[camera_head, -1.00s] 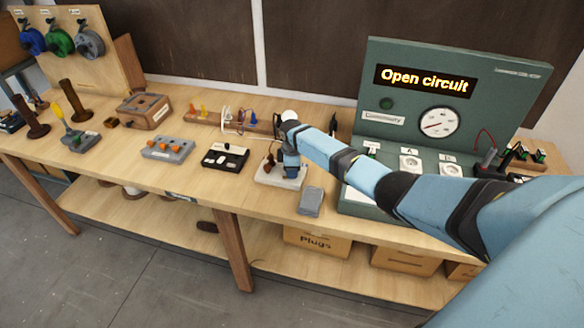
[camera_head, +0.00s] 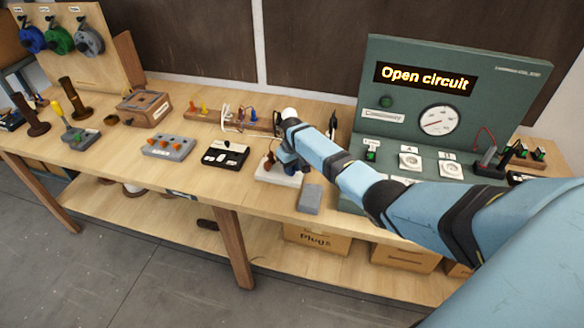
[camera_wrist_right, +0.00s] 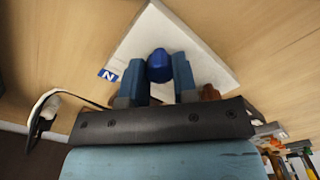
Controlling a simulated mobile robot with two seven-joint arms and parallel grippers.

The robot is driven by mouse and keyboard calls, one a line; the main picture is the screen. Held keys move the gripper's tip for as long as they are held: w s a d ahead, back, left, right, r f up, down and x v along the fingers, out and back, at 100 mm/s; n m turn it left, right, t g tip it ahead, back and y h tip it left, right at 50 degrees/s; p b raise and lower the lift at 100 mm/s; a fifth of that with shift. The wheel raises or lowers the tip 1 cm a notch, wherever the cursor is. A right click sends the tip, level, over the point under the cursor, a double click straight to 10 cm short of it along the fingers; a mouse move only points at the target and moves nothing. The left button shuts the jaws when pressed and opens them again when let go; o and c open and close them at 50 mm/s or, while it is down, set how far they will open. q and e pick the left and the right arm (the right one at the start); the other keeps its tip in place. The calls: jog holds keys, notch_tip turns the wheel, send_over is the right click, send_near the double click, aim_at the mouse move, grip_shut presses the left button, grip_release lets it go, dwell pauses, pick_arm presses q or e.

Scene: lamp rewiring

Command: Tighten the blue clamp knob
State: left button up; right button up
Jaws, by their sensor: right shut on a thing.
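The blue clamp knob (camera_wrist_right: 159,66) shows in the right wrist view above a white base plate (camera_wrist_right: 178,28) with a blue "N" label. My right gripper (camera_wrist_right: 159,74) has one finger on each side of the knob and is shut on it. In the head view my right gripper (camera_head: 288,162) is down at the white base (camera_head: 278,176), and the blue knob cannot be made out there. A brown-red part (camera_head: 268,161) stands on the base beside the gripper. My left gripper is not in view.
A grey block (camera_head: 310,199) lies right of the white base, and a black and white switch box (camera_head: 225,155) stands left. The green test panel (camera_head: 450,85) reads "Open circuit". A wooden strip with wires (camera_head: 235,121) lies behind. The bench's front edge is close.

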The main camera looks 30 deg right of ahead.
jog(key=m, duration=0.6)
jog(key=shift+r, duration=0.1)
jog(key=m, duration=0.6)
jog(key=shift+w+m, duration=0.1)
jog(key=shift+m, duration=0.2)
dwell(0.3)
jog(key=o, duration=0.9)
jog(key=shift+o, duration=0.2)
jog(key=shift+r, duration=0.1)
notch_tip(320, 180, up, 14)
jog(key=b, duration=0.1)
jog(key=shift+b, duration=0.35)
jog(key=shift+f, duration=0.2)
jog(key=shift+f, duration=0.1)
